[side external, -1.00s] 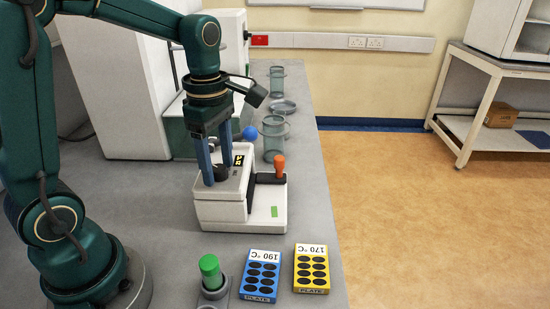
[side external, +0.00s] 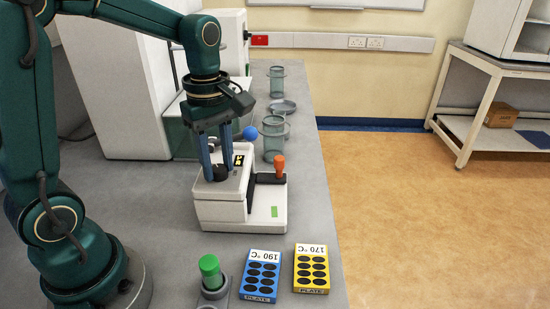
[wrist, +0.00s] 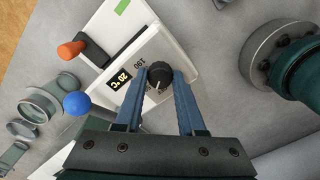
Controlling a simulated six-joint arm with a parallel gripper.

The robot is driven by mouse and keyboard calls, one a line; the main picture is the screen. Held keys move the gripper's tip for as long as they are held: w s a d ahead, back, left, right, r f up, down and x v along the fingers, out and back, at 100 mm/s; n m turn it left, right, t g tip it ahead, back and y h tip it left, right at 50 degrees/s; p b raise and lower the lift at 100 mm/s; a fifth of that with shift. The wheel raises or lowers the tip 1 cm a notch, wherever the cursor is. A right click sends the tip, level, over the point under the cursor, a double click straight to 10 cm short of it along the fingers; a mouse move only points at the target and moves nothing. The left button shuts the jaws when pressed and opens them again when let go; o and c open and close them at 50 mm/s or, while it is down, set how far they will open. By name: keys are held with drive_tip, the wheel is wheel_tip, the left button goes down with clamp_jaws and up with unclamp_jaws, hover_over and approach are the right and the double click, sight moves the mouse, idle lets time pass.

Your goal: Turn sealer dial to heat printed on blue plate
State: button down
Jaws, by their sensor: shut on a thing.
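The white sealer (side external: 237,207) stands on the grey bench, with an orange-knobbed lever (side external: 279,166) on its right side. Its black dial (wrist: 160,76) has a pale pointer line and printed numbers around it, partly hidden by my fingers. A small display (wrist: 121,79) beside the dial seems to read 20 °C. My gripper (wrist: 159,84) is shut on the dial, one finger on each side. The blue plate (side external: 261,275) lies on the bench in front of the sealer, its label printed 190 °C. The yellow plate (side external: 311,268) to its right is printed 170 °C.
A green-capped item (side external: 210,270) stands in a grey holder left of the blue plate. A blue ball (side external: 251,133) and a greenish cylinder (side external: 273,138) are behind the sealer. A large white machine (side external: 125,85) stands at the back left. The bench edge runs along the right.

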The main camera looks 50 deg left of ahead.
sight(218, 168)
drive_tip(key=m, duration=0.5)
drive_tip(key=shift+m, duration=0.3)
drive_tip(key=m, duration=0.9)
drive_tip(key=shift+m, duration=2.3)
drive_tip(key=c, duration=0.5)
unclamp_jaws()
drive_tip(key=shift+r, duration=0.1)
drive_tip(key=shift+r, duration=2.5)
